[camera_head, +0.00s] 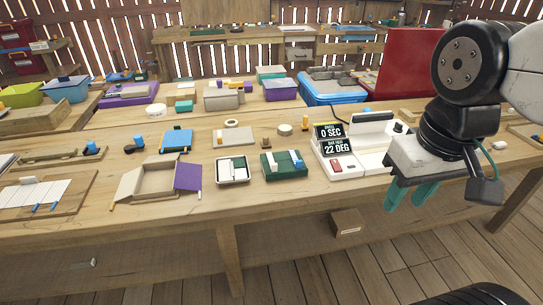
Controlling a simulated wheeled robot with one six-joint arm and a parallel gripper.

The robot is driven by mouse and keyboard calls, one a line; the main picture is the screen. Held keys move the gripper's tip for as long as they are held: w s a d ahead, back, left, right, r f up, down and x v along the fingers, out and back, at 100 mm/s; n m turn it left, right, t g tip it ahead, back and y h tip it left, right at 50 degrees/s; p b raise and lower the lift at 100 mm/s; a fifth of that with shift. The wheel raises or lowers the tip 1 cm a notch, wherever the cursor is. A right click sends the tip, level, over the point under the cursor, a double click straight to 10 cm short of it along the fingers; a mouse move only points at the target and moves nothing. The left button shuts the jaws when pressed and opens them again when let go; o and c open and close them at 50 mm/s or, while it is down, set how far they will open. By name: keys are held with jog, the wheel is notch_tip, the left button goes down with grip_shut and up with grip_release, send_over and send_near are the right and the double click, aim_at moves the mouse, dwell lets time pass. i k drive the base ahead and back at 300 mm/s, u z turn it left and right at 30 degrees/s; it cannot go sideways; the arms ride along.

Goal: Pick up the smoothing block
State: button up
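I cannot tell for sure which object is the smoothing block; several small blocks lie on the workbench (140,225) and none is clearly marked as it. A pale flat board with a small block on it (233,138) lies near the middle of the bench. A small brown piece (266,143) stands to its right. My gripper (411,198) hangs at the right, in front of the bench's front edge, pointing down. Its two teal fingers are apart with nothing between them, and it touches no object. My arm hides part of the bench's right end.
A white device with two displays (350,145) stands left of my gripper. An open cardboard box (150,181), a white tray (233,171) and a green case (284,164) line the front. Lidded bins (333,89) stand behind. A brown box (347,223) sits below the bench.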

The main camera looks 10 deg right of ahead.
aim_at(266, 144)
jog(key=u, duration=0.5)
jog(key=i, duration=1.05)
jog(key=z, duration=0.5)
